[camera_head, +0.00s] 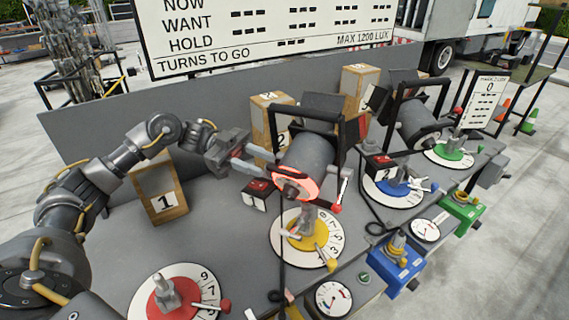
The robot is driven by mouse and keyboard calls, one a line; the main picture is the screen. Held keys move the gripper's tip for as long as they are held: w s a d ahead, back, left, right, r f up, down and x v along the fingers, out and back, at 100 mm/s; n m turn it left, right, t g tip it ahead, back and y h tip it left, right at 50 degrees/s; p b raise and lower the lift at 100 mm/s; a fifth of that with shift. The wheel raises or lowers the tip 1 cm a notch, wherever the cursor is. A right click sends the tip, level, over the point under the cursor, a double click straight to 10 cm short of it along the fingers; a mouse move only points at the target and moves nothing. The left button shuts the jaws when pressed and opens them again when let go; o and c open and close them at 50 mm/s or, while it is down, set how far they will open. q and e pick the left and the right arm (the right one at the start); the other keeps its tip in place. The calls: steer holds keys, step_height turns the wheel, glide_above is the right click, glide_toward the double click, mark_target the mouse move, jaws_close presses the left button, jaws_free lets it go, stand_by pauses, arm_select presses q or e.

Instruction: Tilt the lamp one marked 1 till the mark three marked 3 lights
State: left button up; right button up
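My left gripper (243,160) reaches in from the left, with its fingertips close to the rear left side of a grey lamp (305,160). I cannot tell whether it touches the lamp or how far its fingers are apart. The lamp has black flaps, a glowing orange-red front rim and stands over a yellow dial (304,240). I cannot read a number on the lamp itself. A wooden block marked 1 (160,196) stands at left, and a block marked 2 (268,112) stands behind the lamp. A third block (358,82) stands farther back, its face partly hidden. My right gripper is not in view.
A red dial (172,292) with a bare post is at front left. Blue (396,265) and green control boxes line the front edge. A dark cable hangs before the yellow dial. The grey bench (220,225) is clear at middle left.

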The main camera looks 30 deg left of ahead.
mark_target(284, 172)
arm_select(q)
steer(key=d, duration=0.2)
steer(key=d+p, duration=0.1)
steer(key=s+d+p, duration=0.1)
steer(key=d, duration=0.1)
steer(key=shift+d+r, duration=0.25)
steer(key=shift+d, duration=0.05)
steer(key=shift+w+d+f+p, duration=0.1)
steer(key=shift+d+f+p, duration=0.15)
steer(key=shift+d, duration=0.4)
steer(key=shift+r, duration=0.1)
jaws_close()
